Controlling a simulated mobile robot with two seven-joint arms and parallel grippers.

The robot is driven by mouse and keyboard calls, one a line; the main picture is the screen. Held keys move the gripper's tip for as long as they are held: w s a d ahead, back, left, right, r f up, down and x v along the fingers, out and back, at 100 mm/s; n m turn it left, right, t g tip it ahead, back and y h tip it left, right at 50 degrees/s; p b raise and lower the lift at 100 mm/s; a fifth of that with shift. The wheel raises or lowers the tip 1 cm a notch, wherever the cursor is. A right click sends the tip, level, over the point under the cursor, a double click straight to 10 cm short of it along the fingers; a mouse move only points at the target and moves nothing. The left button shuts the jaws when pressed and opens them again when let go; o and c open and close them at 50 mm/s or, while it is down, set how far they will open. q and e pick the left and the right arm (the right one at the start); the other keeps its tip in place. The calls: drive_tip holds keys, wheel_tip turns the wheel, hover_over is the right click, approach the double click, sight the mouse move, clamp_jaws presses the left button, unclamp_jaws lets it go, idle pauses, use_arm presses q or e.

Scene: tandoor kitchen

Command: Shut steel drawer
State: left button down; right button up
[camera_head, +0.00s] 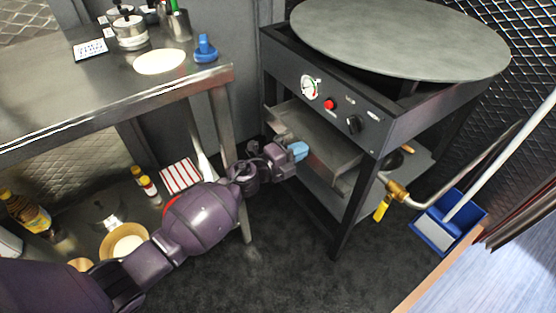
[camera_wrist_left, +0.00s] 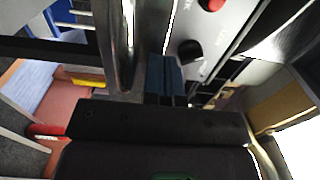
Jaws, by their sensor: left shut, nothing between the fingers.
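The steel drawer (camera_head: 324,147) is below the control panel of the dark griddle stand and sticks out from under it, partly open. My left gripper (camera_head: 299,151) has blue fingertips and is at the drawer's front. Its fingers are shut with nothing between them. In the left wrist view the blue fingers (camera_wrist_left: 165,76) are together, beside a shiny metal strip that may be the drawer's edge. I cannot tell whether they touch the drawer. My right gripper is not in view.
The stand carries a large round griddle (camera_head: 400,35) and a panel with a gauge, red button and black knob (camera_head: 354,124). A steel table (camera_head: 100,95) stands left. A gas pipe with a yellow valve handle (camera_head: 381,210) and a blue dustpan (camera_head: 450,220) are right. Dark floor is clear in front.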

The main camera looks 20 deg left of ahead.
sight(319, 141)
use_arm(q)
drive_tip(key=x, duration=0.4)
drive_tip(key=shift+w+d+f, duration=0.1)
drive_tip(key=shift+w+d, duration=0.4)
drive_tip(key=shift+w, duration=0.05)
drive_tip(key=shift+w+d+b, duration=0.3)
drive_tip(key=shift+w, duration=0.1)
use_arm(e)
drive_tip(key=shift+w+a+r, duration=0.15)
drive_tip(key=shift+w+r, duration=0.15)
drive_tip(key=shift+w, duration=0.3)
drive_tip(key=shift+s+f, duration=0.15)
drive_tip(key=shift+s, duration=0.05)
